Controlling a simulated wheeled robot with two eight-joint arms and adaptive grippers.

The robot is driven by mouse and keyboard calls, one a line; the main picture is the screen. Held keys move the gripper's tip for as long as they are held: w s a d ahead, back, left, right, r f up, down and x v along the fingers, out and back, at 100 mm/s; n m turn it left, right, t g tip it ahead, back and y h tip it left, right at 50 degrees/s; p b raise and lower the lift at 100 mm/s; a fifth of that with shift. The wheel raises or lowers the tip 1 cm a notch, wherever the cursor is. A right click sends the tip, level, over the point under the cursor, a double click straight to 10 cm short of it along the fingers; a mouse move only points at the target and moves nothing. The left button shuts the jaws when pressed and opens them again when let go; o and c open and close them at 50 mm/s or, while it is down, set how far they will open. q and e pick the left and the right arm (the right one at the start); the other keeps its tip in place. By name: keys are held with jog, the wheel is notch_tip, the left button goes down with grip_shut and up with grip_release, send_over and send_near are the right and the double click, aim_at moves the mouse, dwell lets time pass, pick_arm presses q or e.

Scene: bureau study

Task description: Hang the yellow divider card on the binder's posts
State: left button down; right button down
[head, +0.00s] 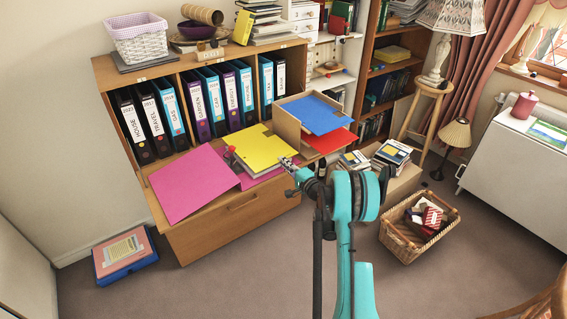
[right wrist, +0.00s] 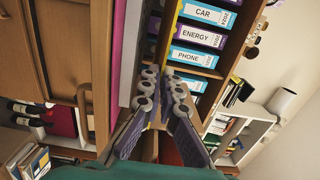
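The yellow divider card (head: 262,147) is over the right part of the open pink binder (head: 190,182) on the bureau's flap. A small red-tipped part (head: 229,151) of the binder's mechanism shows at the card's left edge; I cannot make out the posts or whether the card's holes meet them. My right gripper (head: 290,163) is at the card's right edge. In the right wrist view, its fingers (right wrist: 162,88) are on both sides of the card (right wrist: 172,25), seen nearly edge-on, and it looks pinched and raised off the binder. My left gripper is out of view.
A cardboard tray (head: 290,128) with a blue card (head: 320,113) and a red card (head: 331,141) stands right of the binder. Labelled upright binders (head: 198,104) fill the shelf behind. A wicker basket (head: 392,240) is on the floor at right.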

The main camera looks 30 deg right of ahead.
jog(key=shift+f, duration=0.8)
dwell(1.2)
jog(key=c, duration=2.1)
grip_release()
jog(key=s, duration=0.3)
jog(key=shift+s+d, duration=0.15)
jog(key=shift+s, duration=0.1)
jog(key=o, duration=0.3)
